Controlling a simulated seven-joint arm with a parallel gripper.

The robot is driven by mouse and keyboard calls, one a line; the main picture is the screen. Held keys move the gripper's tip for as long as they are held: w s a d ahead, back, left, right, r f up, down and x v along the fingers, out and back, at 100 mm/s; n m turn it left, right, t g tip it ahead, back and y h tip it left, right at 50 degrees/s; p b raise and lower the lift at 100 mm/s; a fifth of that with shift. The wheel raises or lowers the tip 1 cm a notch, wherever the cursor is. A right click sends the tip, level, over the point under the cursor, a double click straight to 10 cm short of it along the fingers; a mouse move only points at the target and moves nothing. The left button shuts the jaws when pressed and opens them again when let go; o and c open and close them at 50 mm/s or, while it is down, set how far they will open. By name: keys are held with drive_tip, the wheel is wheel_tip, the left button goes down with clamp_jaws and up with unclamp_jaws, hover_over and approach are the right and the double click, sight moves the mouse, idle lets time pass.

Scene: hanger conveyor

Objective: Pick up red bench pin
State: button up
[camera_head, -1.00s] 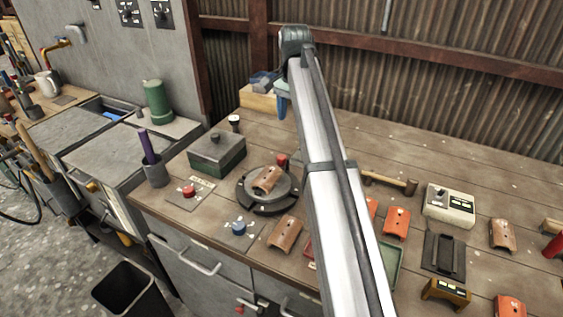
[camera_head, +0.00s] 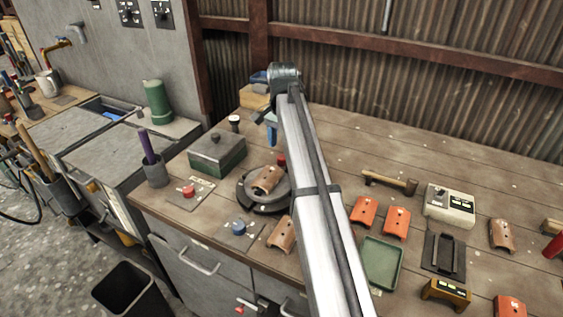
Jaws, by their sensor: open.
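A small red upright piece, which looks like the red bench pin (camera_head: 281,159), stands at the back edge of the round dark turntable (camera_head: 245,196). A curved copper-brown piece (camera_head: 267,180) rests on the turntable. My gripper (camera_head: 268,131) hangs from the arm's far end, above and slightly left of the red piece in the picture, apart from it and empty. Its blue finger shows; the other is mostly hidden. The arm covers the bench just right of the turntable.
A dark green box (camera_head: 217,154) and a red button on a plate (camera_head: 189,193) stand left of the turntable. A blue knob (camera_head: 239,228) is in front. Orange curved pieces (camera_head: 364,211), a green tray (camera_head: 381,263) and a hammer (camera_head: 390,182) lie right of my arm.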

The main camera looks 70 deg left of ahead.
sight(281, 156)
wheel_tip(281, 156, down, 5)
drive_tip(key=shift+s+d+f, duration=0.1)
drive_tip(key=shift+s, duration=0.05)
drive_tip(key=c, duration=1.1)
drive_tip(key=shift+o, duration=0.2)
wheel_tip(281, 156, up, 10)
idle(0.4)
drive_tip(key=shift+r, duration=0.3)
drive_tip(key=shift+r, duration=1.8)
